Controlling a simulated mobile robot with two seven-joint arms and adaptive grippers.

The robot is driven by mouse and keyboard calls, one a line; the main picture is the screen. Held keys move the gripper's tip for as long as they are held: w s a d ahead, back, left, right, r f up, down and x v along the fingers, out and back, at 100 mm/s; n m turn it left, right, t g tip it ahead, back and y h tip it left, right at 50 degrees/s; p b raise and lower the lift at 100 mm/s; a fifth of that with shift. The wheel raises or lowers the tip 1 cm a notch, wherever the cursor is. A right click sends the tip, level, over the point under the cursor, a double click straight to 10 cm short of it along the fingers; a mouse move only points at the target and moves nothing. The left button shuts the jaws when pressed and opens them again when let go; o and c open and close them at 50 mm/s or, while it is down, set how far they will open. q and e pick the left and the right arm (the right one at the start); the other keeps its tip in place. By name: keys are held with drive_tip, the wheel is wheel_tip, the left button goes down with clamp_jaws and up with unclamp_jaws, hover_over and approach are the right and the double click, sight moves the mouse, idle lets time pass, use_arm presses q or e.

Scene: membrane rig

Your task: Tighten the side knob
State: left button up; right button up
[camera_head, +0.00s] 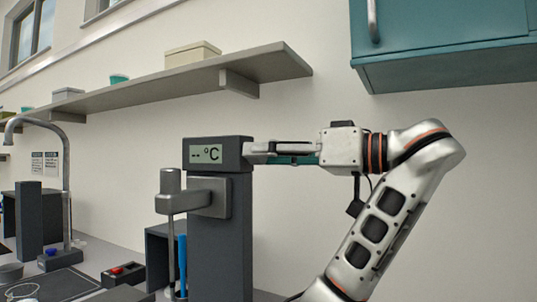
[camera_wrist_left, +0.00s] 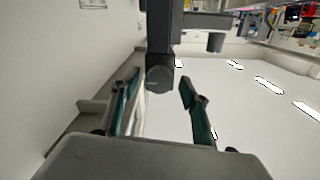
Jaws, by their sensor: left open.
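The dark grey post (camera_head: 219,235) of the rig stands left of centre in the head view, with a display (camera_head: 206,154) reading "-- °C" at its top. My left gripper (camera_head: 258,153) reaches in from the right to the right side of the display head. In the left wrist view a round dark side knob (camera_wrist_left: 159,79) sticks out from the post (camera_wrist_left: 165,30). My open left gripper (camera_wrist_left: 160,90) has one finger on each side of it, with gaps visible. I cannot tell how deep the knob sits between the fingers. In the head view the fingers hide the knob.
A grey stirrer head (camera_head: 170,190) on a bracket hangs left of the post, with a blue rod (camera_head: 183,262) near it. A wall shelf (camera_head: 160,88) runs above, and a teal cabinet (camera_head: 440,35) hangs upper right. The wall right of the post is bare.

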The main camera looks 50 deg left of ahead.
use_arm(q)
drive_tip(key=c, duration=1.1)
use_arm(e)
drive_tip(key=shift+w, duration=0.1)
drive_tip(key=shift+w+r, duration=0.1)
drive_tip(key=shift+r, duration=0.1)
use_arm(q)
drive_tip(key=shift+r+m+p, duration=0.15)
drive_tip(key=shift+m+p, duration=2.5)
drive_tip(key=shift+m, duration=6.35)
use_arm(e)
drive_tip(key=shift+s+r, duration=0.25)
drive_tip(key=shift+r, duration=0.25)
drive_tip(key=shift+s+r, duration=0.25)
drive_tip(key=shift+r, duration=0.2)
drive_tip(key=shift+a+r, duration=0.1)
